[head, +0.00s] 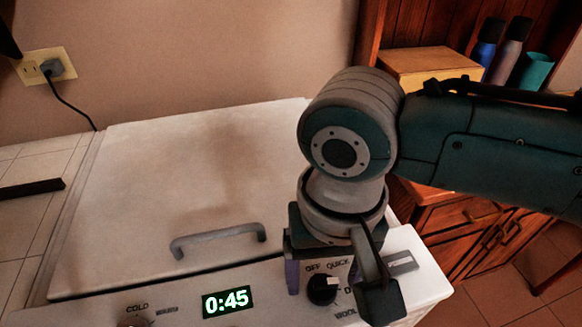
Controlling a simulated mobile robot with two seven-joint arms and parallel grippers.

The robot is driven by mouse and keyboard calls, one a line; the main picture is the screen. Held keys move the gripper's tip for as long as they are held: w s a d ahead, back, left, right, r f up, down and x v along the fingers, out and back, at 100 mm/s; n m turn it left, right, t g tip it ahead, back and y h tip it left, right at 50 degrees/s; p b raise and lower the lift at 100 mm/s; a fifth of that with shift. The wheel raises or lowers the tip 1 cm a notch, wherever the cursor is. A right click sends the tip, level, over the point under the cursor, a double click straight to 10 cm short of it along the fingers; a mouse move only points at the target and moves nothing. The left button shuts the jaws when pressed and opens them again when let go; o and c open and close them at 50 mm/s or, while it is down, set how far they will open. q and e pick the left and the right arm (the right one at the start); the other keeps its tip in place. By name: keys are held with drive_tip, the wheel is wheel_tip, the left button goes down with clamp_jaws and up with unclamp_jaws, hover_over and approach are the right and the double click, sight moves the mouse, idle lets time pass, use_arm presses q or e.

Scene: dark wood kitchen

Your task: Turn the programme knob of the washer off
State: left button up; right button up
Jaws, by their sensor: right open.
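The washer (150,190) is white, with its control panel along the front edge at the bottom of the head view. The programme knob (320,291) is a small dark round dial at the panel's right part. Labels OFF, QUICK and WOOL are around it, with another label partly hidden by a finger. A light mark shows on the knob's upper right side, towards QUICK. My right gripper (337,287) is open above the panel, one finger left of the knob and one right. I cannot tell whether either finger touches it. My left gripper is out of view.
A lit display (227,301) reads 0:45. A grey lid handle (217,240) rises left of my right gripper. COLD and WARM labels mark another control at the bottom edge. A wooden cabinet (465,215) stands at the right, with bottles and a teal cup (533,71) behind my arm.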

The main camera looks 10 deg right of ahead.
drive_tip(key=shift+f, duration=0.35)
clamp_jaws()
idle(0.4)
